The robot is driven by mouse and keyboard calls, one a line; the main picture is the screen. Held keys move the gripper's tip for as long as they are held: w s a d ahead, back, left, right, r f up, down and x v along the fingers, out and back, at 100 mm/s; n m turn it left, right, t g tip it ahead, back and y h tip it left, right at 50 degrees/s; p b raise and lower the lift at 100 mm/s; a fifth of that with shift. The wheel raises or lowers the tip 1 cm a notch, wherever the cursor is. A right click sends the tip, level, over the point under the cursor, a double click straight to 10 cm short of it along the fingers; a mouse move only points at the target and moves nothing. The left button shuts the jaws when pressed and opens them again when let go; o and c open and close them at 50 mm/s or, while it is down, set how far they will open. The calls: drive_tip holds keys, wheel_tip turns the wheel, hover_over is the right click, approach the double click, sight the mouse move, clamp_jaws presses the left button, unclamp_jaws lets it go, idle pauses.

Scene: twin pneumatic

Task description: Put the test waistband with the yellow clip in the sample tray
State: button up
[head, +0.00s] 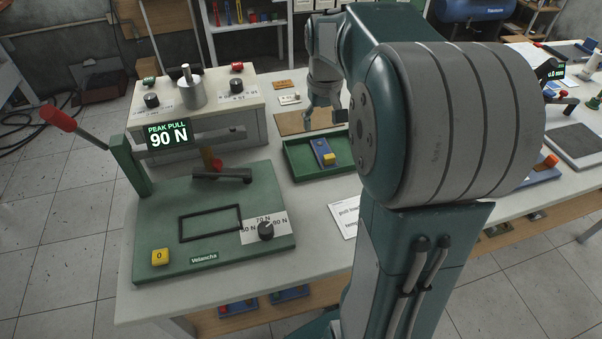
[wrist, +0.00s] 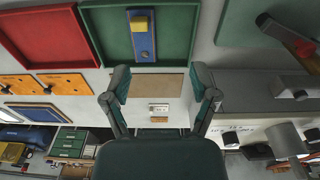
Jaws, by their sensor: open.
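The blue test waistband (head: 320,145) with a yellow clip (head: 330,159) lies flat in a shallow green tray (head: 297,167). In the wrist view the waistband (wrist: 142,48) and its clip (wrist: 141,23) lie inside the green tray (wrist: 178,38), apart from the tray's side walls. My gripper (wrist: 160,88) is open and empty. Its fingers point toward the tray side and are clear of the waistband. In the head view my gripper (head: 322,112) hangs beyond the tray, partly hidden behind my arm.
A red tray (wrist: 45,30) sits beside the green one in the wrist view. The green pull tester (head: 150,225) with its red-tipped lever stands at left. A control box (head: 240,110) stands behind it. A brown mat (head: 290,122) lies behind the green tray.

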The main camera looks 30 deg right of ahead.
drive_tip(key=s+a+r+n+t, duration=0.2)
drive_tip(key=s+a+t, duration=0.2)
drive_tip(key=s+a, duration=1.3)
drive_tip(key=shift+s+a+r+t, duration=0.2)
drive_tip(key=shift+a+t, duration=0.2)
drive_tip(key=shift+a, duration=0.15)
